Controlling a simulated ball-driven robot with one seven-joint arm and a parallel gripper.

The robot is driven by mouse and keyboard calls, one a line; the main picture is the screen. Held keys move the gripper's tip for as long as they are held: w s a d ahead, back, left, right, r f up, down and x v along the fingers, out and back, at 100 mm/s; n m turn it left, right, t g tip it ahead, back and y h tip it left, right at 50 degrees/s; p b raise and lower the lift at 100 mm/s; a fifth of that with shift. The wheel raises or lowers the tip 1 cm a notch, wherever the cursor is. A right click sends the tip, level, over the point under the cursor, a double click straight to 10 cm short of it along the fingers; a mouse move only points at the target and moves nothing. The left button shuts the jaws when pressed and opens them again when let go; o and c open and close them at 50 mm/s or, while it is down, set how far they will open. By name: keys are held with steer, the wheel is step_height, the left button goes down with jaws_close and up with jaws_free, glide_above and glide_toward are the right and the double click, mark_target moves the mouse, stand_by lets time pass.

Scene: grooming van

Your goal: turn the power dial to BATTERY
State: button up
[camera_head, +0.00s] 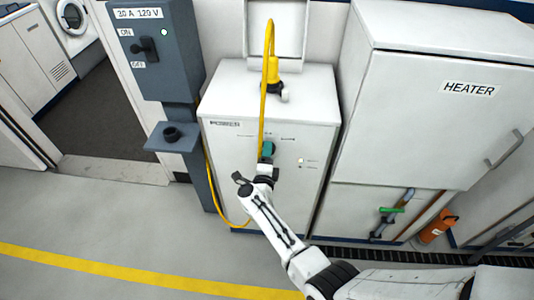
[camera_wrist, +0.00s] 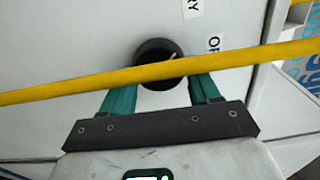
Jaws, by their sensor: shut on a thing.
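The power dial is a round black knob (camera_wrist: 158,60) on a white panel in the wrist view. A pale pointer mark shows on its right side, toward a label reading "OF" (camera_wrist: 213,43). A label ending in "RY" (camera_wrist: 192,8) is above it. In the head view my gripper (camera_head: 267,152) is at the front of the white POWER cabinet (camera_head: 225,160) and hides the dial. My gripper's teal fingers (camera_wrist: 162,82) are on either side of the dial, shut on it.
A yellow cable (camera_head: 264,80) hangs from a plug on the cabinet top down past my gripper; it crosses the wrist view (camera_wrist: 70,88). A grey switch box (camera_head: 155,55) is left, a HEATER cabinet (camera_head: 440,110) right. The floor in front is clear.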

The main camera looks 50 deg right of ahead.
steer(key=shift+n, duration=0.4)
steer(key=shift+a, duration=0.1)
steer(key=o, duration=1.1)
steer(key=shift+c, duration=0.2)
steer(key=p+v, duration=0.2)
steer(key=v, duration=0.8)
steer(key=shift+s+a, duration=0.25)
steer(key=shift+w, duration=0.1)
